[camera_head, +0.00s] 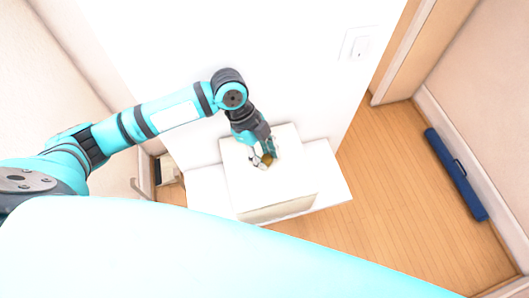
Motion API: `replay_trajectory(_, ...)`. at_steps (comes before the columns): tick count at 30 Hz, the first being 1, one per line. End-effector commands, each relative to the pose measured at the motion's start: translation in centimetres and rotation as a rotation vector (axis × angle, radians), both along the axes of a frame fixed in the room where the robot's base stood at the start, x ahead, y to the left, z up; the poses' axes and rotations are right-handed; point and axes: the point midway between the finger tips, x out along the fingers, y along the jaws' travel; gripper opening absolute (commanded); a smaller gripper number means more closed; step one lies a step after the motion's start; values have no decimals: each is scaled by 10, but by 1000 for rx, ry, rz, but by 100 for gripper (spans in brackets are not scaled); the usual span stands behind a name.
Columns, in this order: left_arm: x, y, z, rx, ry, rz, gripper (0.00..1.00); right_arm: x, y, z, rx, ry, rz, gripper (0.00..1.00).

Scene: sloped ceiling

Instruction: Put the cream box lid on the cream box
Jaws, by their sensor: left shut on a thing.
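My left gripper (265,160) reaches down from the left and is shut at a small gold-brown part, which looks like a handle on top of the cream box lid (276,182). The lid is a broad, pale, flat panel, tilted in the picture. A cream front face, seemingly of the cream box (278,211), shows just below the panel's near edge. The lid covers any view into the box. I cannot tell whether the lid rests on the box or is held slightly above it. My right gripper is not in view.
The box stands on a white table (332,178), with bare surface at its left and right. A white wall (290,70) rises close behind. A long blue case (456,174) lies on the wooden floor at the right. A small item (167,167) stands left of the table.

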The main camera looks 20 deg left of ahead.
Motion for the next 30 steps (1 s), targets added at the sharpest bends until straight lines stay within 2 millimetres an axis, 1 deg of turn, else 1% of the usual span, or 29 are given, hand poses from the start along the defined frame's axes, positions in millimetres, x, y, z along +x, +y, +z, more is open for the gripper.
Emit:
replay_trajectory(5, 0, 0, 1, -1, -1, -1, 0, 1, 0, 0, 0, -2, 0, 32)
replay_trajectory(6, 0, 0, 1, -1, -1, -1, 31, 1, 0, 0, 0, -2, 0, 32)
replay_trajectory(12, 0, 0, 1, -1, -1, 0, 57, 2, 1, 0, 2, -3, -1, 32)
replay_trajectory(19, 0, 0, 0, 1, 1, 1, 57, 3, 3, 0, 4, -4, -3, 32)
replay_trajectory(22, 0, 0, 4, 0, 0, 0, 57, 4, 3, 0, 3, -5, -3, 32)
replay_trajectory(26, 1, 0, 21, -1, -3, -1, 57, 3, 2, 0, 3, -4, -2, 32)
replay_trajectory(30, 1, 0, 49, -1, -7, -1, 57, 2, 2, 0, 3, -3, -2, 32)
